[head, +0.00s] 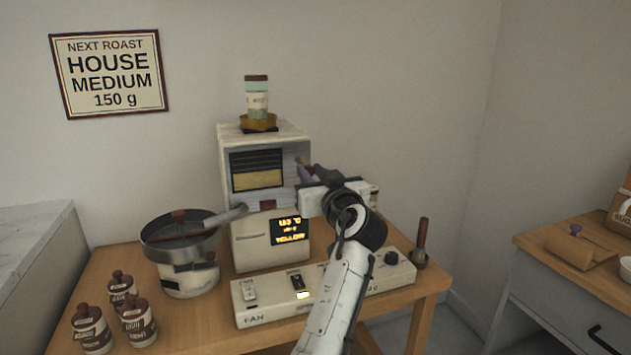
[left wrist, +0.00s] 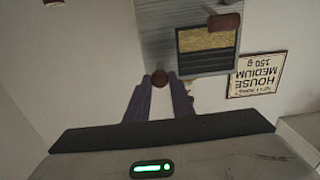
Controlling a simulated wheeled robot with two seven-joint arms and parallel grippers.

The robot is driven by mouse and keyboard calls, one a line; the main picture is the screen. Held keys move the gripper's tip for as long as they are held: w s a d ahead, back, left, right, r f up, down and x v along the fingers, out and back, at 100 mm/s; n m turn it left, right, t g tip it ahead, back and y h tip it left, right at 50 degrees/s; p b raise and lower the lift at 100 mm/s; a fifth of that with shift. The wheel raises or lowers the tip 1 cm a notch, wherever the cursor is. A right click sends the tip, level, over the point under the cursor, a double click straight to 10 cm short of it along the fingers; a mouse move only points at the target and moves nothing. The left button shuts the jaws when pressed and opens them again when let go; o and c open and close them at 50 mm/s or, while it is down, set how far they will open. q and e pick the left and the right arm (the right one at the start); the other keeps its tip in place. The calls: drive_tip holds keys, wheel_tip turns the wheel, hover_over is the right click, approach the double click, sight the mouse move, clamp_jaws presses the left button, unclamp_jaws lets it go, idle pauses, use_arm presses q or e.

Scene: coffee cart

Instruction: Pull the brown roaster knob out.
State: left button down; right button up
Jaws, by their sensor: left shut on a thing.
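The brown roaster knob (left wrist: 160,78) is a small round ball at the side of the grey roaster body (left wrist: 200,70), seen upside down in the left wrist view. My left gripper (left wrist: 160,92) has its two purple-grey fingers closed around the knob. In the head view the white roaster (head: 266,150) stands on the wooden cart, and my left gripper (head: 306,172) reaches its right side. There the fingers and wrist mostly hide the knob. How far the knob stands out from the body I cannot tell. My right gripper is in neither view.
A control panel (head: 270,310) with switches lies in front of the roaster. A jar (head: 257,98) sits on top of the roaster. A wooden-handled tool (head: 421,240) stands at right.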

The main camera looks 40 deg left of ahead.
use_arm(q)
drive_tip(key=shift+f, duration=0.15)
drive_tip(key=c, duration=1.6)
unclamp_jaws()
drive_tip(key=shift+d, duration=0.1)
drive_tip(key=shift+o, duration=0.2)
drive_tip(key=shift+s+d, duration=0.15)
drive_tip(key=b+v, duration=0.1)
drive_tip(key=v, duration=0.9)
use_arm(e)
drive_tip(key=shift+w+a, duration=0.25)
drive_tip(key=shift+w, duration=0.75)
